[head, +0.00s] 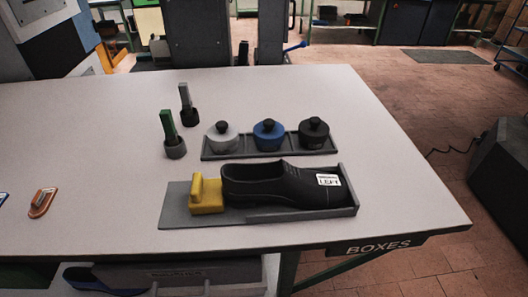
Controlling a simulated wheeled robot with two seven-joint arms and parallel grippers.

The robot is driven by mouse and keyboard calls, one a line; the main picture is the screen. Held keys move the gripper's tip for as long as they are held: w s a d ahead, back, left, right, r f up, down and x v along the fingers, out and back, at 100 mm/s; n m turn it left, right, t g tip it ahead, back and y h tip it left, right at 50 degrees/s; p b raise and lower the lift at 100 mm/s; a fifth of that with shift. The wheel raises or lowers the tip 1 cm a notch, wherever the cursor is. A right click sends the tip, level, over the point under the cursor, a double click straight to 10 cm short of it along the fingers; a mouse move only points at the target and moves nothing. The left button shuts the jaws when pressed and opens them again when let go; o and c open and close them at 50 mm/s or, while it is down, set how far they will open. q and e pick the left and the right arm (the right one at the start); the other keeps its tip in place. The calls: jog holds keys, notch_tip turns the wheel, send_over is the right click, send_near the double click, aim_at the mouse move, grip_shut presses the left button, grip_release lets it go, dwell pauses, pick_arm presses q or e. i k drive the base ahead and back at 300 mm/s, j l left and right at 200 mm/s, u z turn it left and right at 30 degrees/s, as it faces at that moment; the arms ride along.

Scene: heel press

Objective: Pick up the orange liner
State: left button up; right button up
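The orange liner (42,202) lies flat on the white table at the far left, close to the front edge. It is a small orange piece with a raised pale grey part on top. Nothing touches it. Neither of my grippers shows in the head view, so their state cannot be seen.
A black shoe (280,185) marked LEFT lies in a grey tray (175,214) beside a yellow block (207,195). Behind it, grey, blue (268,135) and black pots stand in a rack. Green (171,134) and grey-handled tools stand upright. A blue piece (3,198) shows at the left edge.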

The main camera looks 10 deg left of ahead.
aim_at(42, 200)
jog(key=u, duration=2)
